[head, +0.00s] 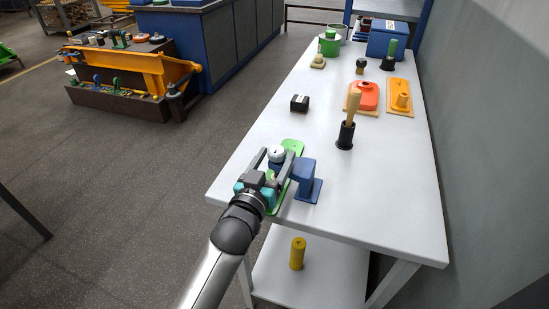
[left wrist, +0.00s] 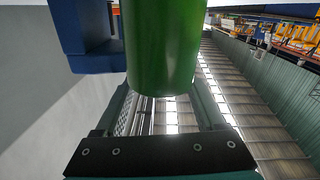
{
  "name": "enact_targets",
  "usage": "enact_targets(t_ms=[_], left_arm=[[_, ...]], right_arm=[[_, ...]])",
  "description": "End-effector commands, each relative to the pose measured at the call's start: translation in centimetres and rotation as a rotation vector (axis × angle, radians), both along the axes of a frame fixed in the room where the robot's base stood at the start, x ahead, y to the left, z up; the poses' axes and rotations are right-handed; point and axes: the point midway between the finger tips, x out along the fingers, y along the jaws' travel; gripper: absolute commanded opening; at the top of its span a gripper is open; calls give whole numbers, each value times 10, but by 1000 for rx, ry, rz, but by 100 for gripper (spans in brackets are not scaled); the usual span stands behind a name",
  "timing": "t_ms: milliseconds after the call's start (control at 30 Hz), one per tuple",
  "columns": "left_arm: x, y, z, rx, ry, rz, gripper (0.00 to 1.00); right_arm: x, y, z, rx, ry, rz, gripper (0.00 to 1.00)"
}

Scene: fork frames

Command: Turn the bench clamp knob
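The bench clamp stands near the front left edge of the white bench. A round pale-topped knob (head: 276,153) sits at the left of the block. My left gripper (head: 278,158) has its two fingers apart, one on each side of the knob; I cannot tell whether they touch it. In the left wrist view a large green cylinder (left wrist: 160,45) fills the space above the fingers and hides their tips. The blue block (left wrist: 85,40) is to its left. My right gripper is out of view.
A small black block (head: 300,103), a wooden-handled tool (head: 352,105) in a black holder (head: 345,136), an orange part (head: 365,95) and a yellow part (head: 401,95) stand farther back on the bench (head: 400,180). A grey wall (head: 490,130) bounds the right. A yellow cylinder (head: 297,253) stands below.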

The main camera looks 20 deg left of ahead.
Motion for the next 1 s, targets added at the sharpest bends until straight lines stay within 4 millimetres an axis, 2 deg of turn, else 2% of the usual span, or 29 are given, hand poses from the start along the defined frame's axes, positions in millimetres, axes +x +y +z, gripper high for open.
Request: enact_targets(t_ms=[67,600,1000], left_arm=[[0,0,0,0,0,0,62],[0,0,0,0,0,0,1],[1,-1,3,6,-6,-85,0]], right_arm=[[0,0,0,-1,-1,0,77],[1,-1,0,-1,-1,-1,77],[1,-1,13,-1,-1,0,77]])
